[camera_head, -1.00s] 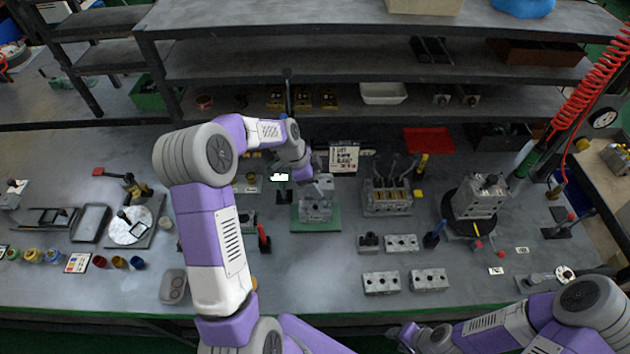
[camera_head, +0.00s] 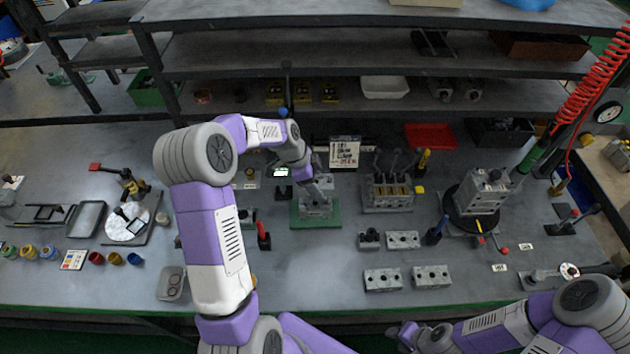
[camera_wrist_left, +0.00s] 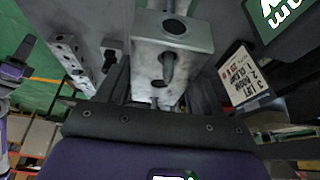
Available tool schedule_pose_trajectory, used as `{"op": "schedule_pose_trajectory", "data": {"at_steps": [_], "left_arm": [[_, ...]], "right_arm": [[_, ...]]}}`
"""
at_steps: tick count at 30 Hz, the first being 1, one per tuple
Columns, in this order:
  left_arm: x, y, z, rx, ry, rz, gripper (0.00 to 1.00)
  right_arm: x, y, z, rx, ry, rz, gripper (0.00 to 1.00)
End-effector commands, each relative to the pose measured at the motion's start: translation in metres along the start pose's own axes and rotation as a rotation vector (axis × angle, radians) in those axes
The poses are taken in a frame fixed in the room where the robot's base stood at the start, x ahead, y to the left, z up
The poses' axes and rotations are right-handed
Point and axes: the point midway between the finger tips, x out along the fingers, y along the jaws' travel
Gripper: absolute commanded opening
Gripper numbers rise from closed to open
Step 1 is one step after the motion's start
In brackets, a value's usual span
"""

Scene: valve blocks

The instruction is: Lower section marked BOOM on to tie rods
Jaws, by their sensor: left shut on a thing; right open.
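A grey metal valve block (camera_head: 316,208) stands on a green plate (camera_head: 318,223) in the middle of the bench. My left gripper (camera_head: 316,190) points down just above and behind this block. In the left wrist view it is shut on a grey metal section (camera_wrist_left: 172,50) with round holes, and a rod-like part shows at its front face. My arm and fingers hide much of the section, so I cannot tell whether it touches the block or the tie rods. No BOOM marking is legible on it. My right gripper (camera_head: 402,334) is open and empty at the front edge.
A card listing LIFT and BOOM (camera_head: 344,152) stands behind the block, also in the wrist view (camera_wrist_left: 243,75). A lever valve bank (camera_head: 388,192) is to the right, with loose drilled blocks (camera_head: 403,240) in front. The front centre is clear.

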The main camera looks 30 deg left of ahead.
Motion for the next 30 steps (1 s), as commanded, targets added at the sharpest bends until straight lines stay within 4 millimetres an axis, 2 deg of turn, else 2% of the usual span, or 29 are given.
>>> {"op": "schedule_pose_trajectory", "data": {"at_steps": [26, 27, 30], "left_arm": [[0.020, 0.000, 0.008, 0.001, 0.001, -0.001, 0.16], [0.019, 0.000, 0.008, 0.001, 0.001, -0.002, 0.70], [0.019, 0.000, 0.008, 0.001, 0.001, -0.001, 0.86]], "right_arm": [[0.018, 0.007, -0.001, 0.000, 0.000, 0.000, 0.43], [0.017, 0.006, -0.001, 0.000, 0.000, 0.000, 0.43], [0.017, 0.006, -0.001, 0.000, 0.000, 0.000, 0.43]]}}
